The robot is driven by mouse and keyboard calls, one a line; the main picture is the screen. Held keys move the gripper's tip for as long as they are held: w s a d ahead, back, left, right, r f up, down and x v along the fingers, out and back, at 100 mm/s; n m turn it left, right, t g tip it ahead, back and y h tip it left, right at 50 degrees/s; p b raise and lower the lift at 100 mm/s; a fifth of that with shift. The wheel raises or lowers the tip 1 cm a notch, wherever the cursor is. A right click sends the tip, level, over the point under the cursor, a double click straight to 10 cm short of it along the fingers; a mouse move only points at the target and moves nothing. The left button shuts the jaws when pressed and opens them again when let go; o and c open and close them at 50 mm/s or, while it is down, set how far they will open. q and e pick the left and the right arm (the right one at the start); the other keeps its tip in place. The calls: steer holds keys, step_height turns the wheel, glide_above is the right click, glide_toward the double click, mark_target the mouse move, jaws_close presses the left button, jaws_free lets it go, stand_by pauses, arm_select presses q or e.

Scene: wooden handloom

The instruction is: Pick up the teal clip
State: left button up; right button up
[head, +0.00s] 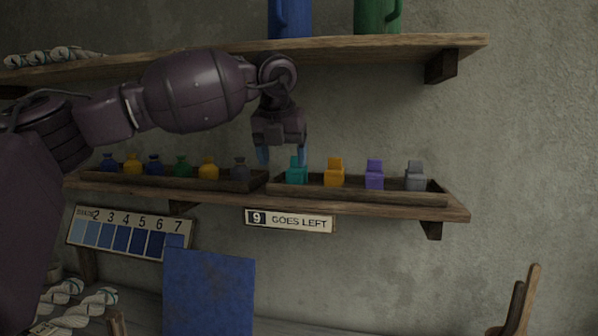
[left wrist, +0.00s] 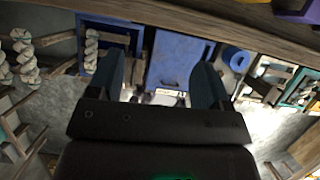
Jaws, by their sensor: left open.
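The teal clip (head: 297,172) stands in the right-hand wooden tray (head: 375,194) on the lower wall shelf, at the left end of a row of clips. To its right are an orange clip (head: 334,174), a purple clip (head: 374,176) and a grey clip (head: 415,177). My left gripper (head: 283,156) points down just above and slightly left of the teal clip, its fingers apart. The right fingertip overlaps the clip's top in the picture; I cannot tell if they touch. In the left wrist view the open fingers (left wrist: 160,82) show nothing between them, and I cannot make out the teal clip.
A second tray (head: 250,183) with several small bottles stands left of the clips. An upper shelf (head: 330,45) holding a blue jug (head: 290,18) and a green jug (head: 377,17) hangs over my gripper.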

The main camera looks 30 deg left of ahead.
arm_select(q)
steer(key=b, duration=0.1)
glide_toward(296, 168)
steer(key=x, duration=0.2)
steer(key=w+x, duration=0.1)
steer(key=x, duration=0.2)
steer(key=shift+a+r, duration=0.1)
steer(key=shift+w, duration=0.15)
steer(key=shift+w+a, duration=0.1)
steer(key=shift+w, duration=0.05)
steer(key=b+x, duration=0.1)
steer(key=x, duration=0.4)
steer(key=c, duration=1)
